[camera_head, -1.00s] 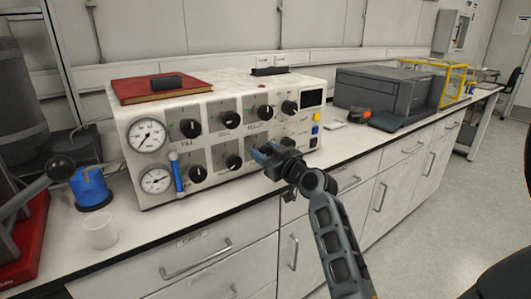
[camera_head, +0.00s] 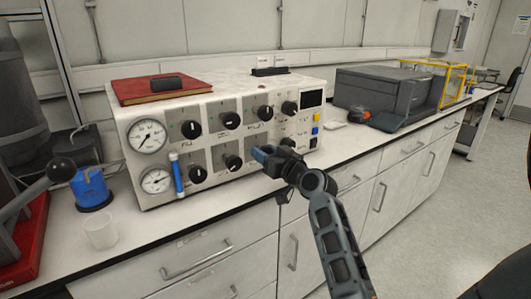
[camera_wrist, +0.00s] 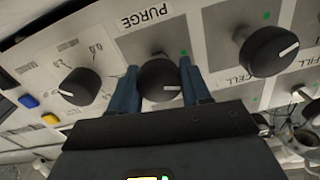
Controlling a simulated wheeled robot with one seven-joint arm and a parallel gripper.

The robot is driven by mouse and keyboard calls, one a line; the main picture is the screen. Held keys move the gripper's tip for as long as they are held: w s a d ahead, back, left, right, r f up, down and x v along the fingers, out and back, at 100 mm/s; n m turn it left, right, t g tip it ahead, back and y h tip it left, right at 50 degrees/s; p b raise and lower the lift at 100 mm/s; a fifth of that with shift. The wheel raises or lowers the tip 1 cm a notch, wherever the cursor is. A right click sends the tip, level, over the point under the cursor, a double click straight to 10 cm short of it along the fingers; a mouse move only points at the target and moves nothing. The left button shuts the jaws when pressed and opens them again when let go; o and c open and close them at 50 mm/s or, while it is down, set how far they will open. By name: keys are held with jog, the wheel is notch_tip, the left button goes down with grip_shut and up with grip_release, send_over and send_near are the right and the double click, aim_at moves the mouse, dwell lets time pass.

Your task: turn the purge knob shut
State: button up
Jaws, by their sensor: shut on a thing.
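The white control panel (camera_head: 265,112) stands on the bench with two rows of black knobs. My gripper (camera_head: 262,154) is at the lower row, right of the middle, and hides the knob there in the head view. In the wrist view my gripper (camera_wrist: 160,88) has its two blue fingers on either side of a black knob (camera_wrist: 158,75), shut on it. The printed word PURGE lies just above this knob in that view. The knob's white mark points to the right, nearly level, in the wrist view. The gripper body hides the area below the knob.
Other knobs flank it in the wrist view: one at left (camera_wrist: 80,86), one at right (camera_wrist: 265,52) by the word CELL. Gauges (camera_head: 147,136) and a blue-capped tube (camera_head: 177,175) are on the panel's left. A beaker (camera_head: 101,231) stands at the bench's front left.

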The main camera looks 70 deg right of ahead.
jog(key=m+p, duration=0.1)
jog(key=m, duration=0.2)
jog(key=shift+r+m, duration=0.1)
jog(key=shift+m, duration=0.3)
jog(key=m+p, duration=0.1)
jog(key=m, duration=0.2)
jog(key=shift+m, duration=0.3)
jog(key=m+p, duration=0.2)
jog(key=m, duration=0.3)
jog(key=shift+s+d, duration=0.1)
jog(key=shift+m+p, duration=0.6)
jog(key=shift+m, duration=0.5)
jog(key=shift+f, duration=0.2)
jog(key=o, duration=1)
jog(key=shift+o, duration=0.2)
